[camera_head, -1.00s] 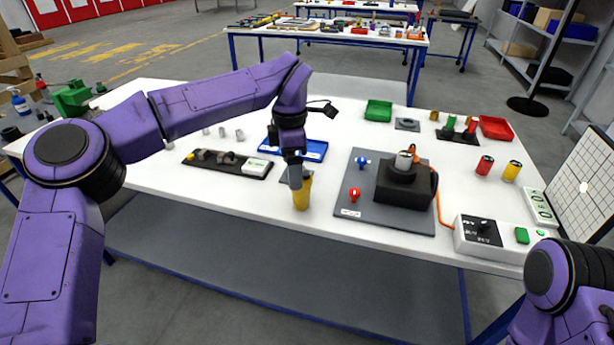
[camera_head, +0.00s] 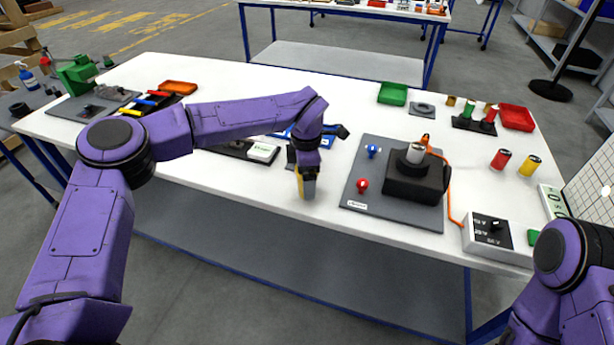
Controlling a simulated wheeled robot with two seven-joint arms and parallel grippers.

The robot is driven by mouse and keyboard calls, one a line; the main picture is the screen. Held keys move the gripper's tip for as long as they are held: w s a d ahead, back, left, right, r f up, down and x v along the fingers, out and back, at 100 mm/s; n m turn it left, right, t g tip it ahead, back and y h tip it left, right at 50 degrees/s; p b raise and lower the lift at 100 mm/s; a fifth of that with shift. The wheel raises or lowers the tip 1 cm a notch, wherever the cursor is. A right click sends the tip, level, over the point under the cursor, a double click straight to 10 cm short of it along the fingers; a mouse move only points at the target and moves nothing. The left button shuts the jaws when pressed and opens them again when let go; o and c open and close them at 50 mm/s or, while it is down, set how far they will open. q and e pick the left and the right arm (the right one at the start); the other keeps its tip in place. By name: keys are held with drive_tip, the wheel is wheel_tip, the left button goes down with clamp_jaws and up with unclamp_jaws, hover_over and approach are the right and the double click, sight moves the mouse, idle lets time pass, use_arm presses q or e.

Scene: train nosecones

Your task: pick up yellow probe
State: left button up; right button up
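A yellow piece (camera_head: 310,186), likely the yellow probe, stands near the front edge of the white table. My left gripper (camera_head: 305,180) points down over it and covers much of its upper and left side. The gripper's fingers are small and overlap the yellow piece, so I cannot tell whether they are shut on it or only around it. My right arm shows only at the lower right; its gripper is outside the view.
Right of the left gripper is a grey plate (camera_head: 354,188) with a black block (camera_head: 413,185) and red and blue knobs. Behind the gripper are a blue tray (camera_head: 328,141) and a black holder (camera_head: 235,152). A control box (camera_head: 490,233) sits at the right front.

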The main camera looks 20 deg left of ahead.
use_arm(q)
drive_tip(key=c, duration=1.1)
drive_tip(key=shift+c, duration=0.4)
drive_tip(key=shift+r, duration=0.15)
